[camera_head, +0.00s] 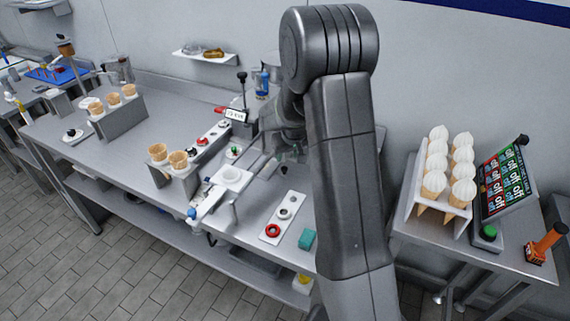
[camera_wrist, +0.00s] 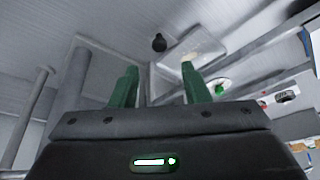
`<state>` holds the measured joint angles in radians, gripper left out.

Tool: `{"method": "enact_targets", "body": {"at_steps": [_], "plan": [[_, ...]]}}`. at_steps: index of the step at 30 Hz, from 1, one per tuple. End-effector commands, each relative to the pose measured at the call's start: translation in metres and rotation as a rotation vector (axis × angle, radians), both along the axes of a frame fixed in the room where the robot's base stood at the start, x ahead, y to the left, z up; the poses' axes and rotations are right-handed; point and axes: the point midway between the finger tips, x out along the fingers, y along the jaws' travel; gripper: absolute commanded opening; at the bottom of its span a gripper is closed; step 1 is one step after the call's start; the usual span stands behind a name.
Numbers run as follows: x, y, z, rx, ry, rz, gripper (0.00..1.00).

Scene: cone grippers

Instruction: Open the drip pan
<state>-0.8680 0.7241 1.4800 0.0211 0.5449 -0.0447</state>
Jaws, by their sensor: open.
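I cannot tell for certain which part is the drip pan. In the head view a pale square tray (camera_head: 231,176) stands at the middle of the steel table, with a blue-tipped lever (camera_head: 192,213) at its lower left. My gripper (camera_head: 289,154) is to the right of this tray, partly hidden by my arm. In the wrist view my gripper (camera_wrist: 160,88) shows two green fingers, apart and empty. A black knob (camera_wrist: 159,43) shows beyond the fingertips, apart from them. A pale flat panel (camera_wrist: 182,47) lies just right of the knob.
A plate with red and white rings (camera_head: 283,214) and a teal block (camera_head: 307,239) lie on the steel table. Cone holders (camera_head: 125,122) stand to the left. A rack of white-topped cones (camera_head: 447,180) and an on/off panel (camera_head: 507,180) stand on the right table.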

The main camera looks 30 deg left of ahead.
Motion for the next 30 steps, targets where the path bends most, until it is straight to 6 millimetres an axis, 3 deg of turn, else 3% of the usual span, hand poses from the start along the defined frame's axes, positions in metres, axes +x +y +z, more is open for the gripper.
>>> {"method": "enact_targets", "body": {"at_steps": [9, 15, 29, 30], "plan": [[0.012, 0.014, -0.045, -0.002, 0.002, 0.000, 0.42], [0.017, 0.021, -0.064, -0.001, 0.001, 0.000, 0.42], [0.019, 0.023, -0.073, 0.000, 0.000, 0.000, 0.42], [0.019, 0.023, -0.073, 0.000, 0.000, 0.000, 0.37]]}}
